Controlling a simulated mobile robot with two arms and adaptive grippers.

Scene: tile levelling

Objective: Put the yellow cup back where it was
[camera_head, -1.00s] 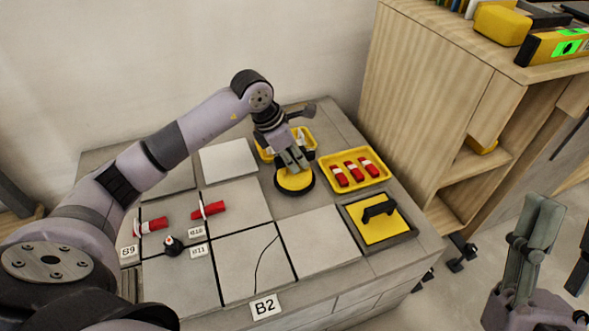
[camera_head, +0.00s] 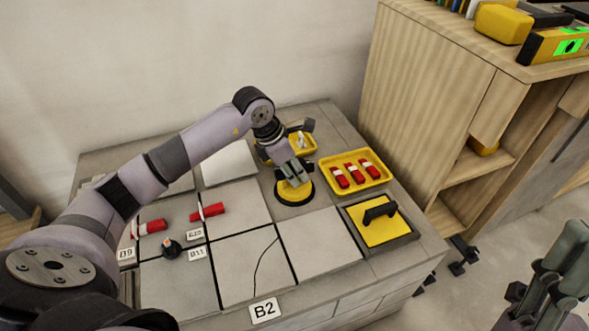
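The yellow cup (camera_head: 294,194), a round yellow disc with a black rim, is at the back right of the tile-topped bench, below my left gripper (camera_head: 296,177). The gripper points down with its fingers at the top middle of the cup and appears shut on it; the fingers hide the grip itself. I cannot tell whether the black rim touches the surface. My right gripper (camera_head: 552,285) is at the lower right, off the bench, partly cut off by the picture edge; its opening is unclear.
A yellow tray (camera_head: 384,180) with red-and-white pieces is right of the cup. A smaller yellow tray (camera_head: 308,151) is behind it. A yellow float with a black handle (camera_head: 368,233) lies in front of the trays. Red tools (camera_head: 207,212) lie on tiles left. A wooden cabinet (camera_head: 420,100) stands right.

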